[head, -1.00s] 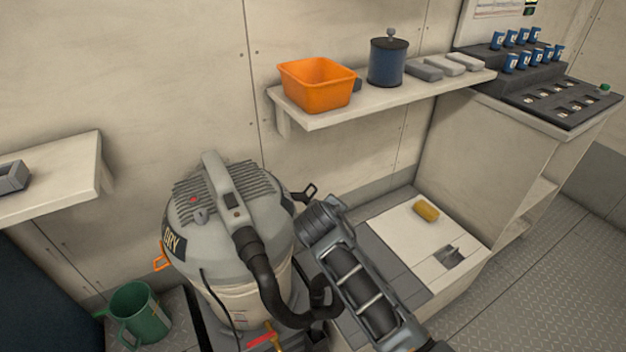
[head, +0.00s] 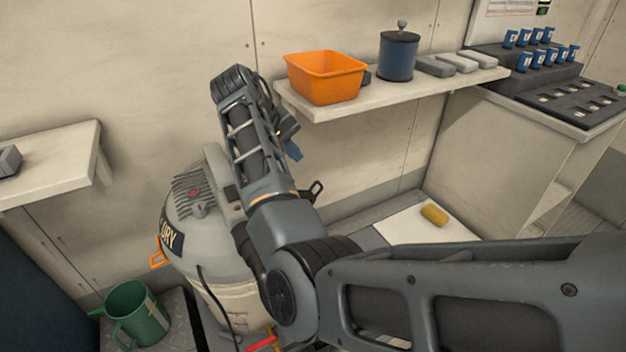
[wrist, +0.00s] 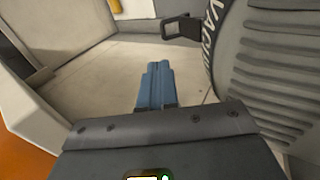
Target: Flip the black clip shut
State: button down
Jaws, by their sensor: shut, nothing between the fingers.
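The black clip (head: 316,190) is a small black loop on the right side of the grey-topped vacuum (head: 180,220). It sticks outward from the vacuum's side, swung open. In the wrist view the black clip (wrist: 182,27) juts left from the ribbed vacuum lid (wrist: 270,70). My gripper (head: 293,151) has blue fingers and hangs above the clip, apart from it, between the vacuum and the shelf. In the wrist view the blue fingers of my gripper (wrist: 156,72) are shut together and empty, below and left of the clip in the picture.
An orange bin (head: 325,78) and a blue canister (head: 398,58) stand on the wall shelf (head: 400,97), close right of my gripper. An orange clip (head: 158,257) is on the vacuum's left. A green jug (head: 140,318) stands at lower left. A yellow sponge (head: 434,214) lies on a white panel.

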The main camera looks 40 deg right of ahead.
aim_at(318, 183)
jog(key=shift+w+a+r+g+y, duration=0.25)
jog(key=shift+a+r, duration=0.15)
jog(key=shift+r, duration=0.25)
jog(key=shift+w+a+r+g+y, duration=0.2)
jog(key=shift+a+r, duration=0.15)
jog(key=shift+r, duration=0.3)
jog(key=b+x, duration=0.1)
jog(key=x, duration=1.3)
jog(key=shift+w+d, duration=0.1)
jog(key=shift+d, duration=0.1)
jog(key=shift+d+f+t+y+p, duration=0.15)
jog(key=shift+t+y+p, duration=0.1)
jog(key=shift+y+p, duration=0.35)
jog(key=shift+f+p, duration=0.15)
jog(key=shift+p, duration=0.2)
jog(key=shift+p+x, duration=0.45)
jog(key=shift+x, duration=0.55)
jog(key=shift+f, duration=0.9)
jog(key=shift+r, duration=0.15)
